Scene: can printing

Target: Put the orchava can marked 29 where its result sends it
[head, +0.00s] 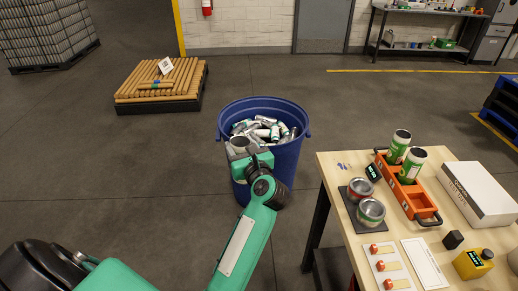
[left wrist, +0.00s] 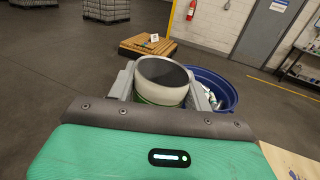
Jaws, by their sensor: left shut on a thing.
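My left gripper (head: 240,147) is shut on a can, over the near left rim of the blue bin (head: 285,157) in the head view. In the left wrist view (left wrist: 160,88) its two grey fingers clasp this can (left wrist: 162,94) from both sides. The can has a dark open top, a pale wall and green low down; no number on it is readable. The blue bin also shows in the left wrist view (left wrist: 222,84), right of and beyond the can. It holds several silver and green cans (head: 262,129). My right gripper is not in view.
The wooden table (head: 335,170) at right bears an orange carrier (head: 408,190) with two green cans, a dark tray (head: 353,205) with two open cans, a small display (head: 373,172), a white box (head: 476,192) and a yellow device (head: 472,264). Floor left of the bin is clear.

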